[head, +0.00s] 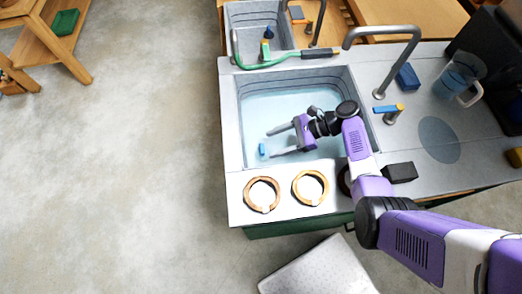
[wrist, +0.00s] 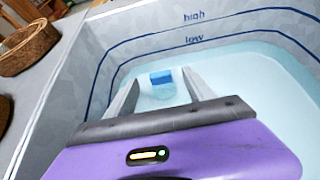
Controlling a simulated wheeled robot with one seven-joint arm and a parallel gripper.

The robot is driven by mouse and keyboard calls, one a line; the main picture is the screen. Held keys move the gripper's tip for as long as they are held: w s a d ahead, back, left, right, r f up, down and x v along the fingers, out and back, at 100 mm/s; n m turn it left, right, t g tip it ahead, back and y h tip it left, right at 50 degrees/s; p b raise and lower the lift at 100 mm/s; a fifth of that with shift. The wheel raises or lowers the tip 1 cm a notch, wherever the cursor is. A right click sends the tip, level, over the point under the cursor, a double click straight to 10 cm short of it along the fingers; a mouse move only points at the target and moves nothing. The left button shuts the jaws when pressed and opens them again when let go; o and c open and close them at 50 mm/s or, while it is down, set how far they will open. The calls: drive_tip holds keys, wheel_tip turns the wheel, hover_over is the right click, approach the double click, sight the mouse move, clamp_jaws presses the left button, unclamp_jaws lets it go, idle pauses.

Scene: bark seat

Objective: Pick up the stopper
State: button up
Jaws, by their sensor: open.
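A small blue piece (head: 262,150), which looks like the stopper, is in the water-filled sink basin (head: 232,130), near its left wall. It also shows in the wrist view (wrist: 161,77), with a pale part below it, beyond and between my fingertips. My gripper (head: 270,143) is open and empty, low over the basin and pointing left. The fingertips are close to the blue piece, but I cannot tell whether they touch it. In the wrist view, my gripper (wrist: 160,80) has one finger on each side of the blue piece.
Two round rings (head: 262,208) (head: 310,201) lie on the front counter. The basin walls, marked "high" and "low" (wrist: 194,40), surround my gripper. A tall grey faucet (head: 379,70), a clear jug (head: 455,82) and a dark block (head: 399,172) stand to the right. A green hose (head: 270,64) runs behind.

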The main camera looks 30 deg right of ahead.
sight(262, 148)
drive_tip(key=x, duration=0.5)
drive_tip(key=shift+a+f, duration=0.1)
drive_tip(key=shift+f, duration=0.35)
clamp_jaws()
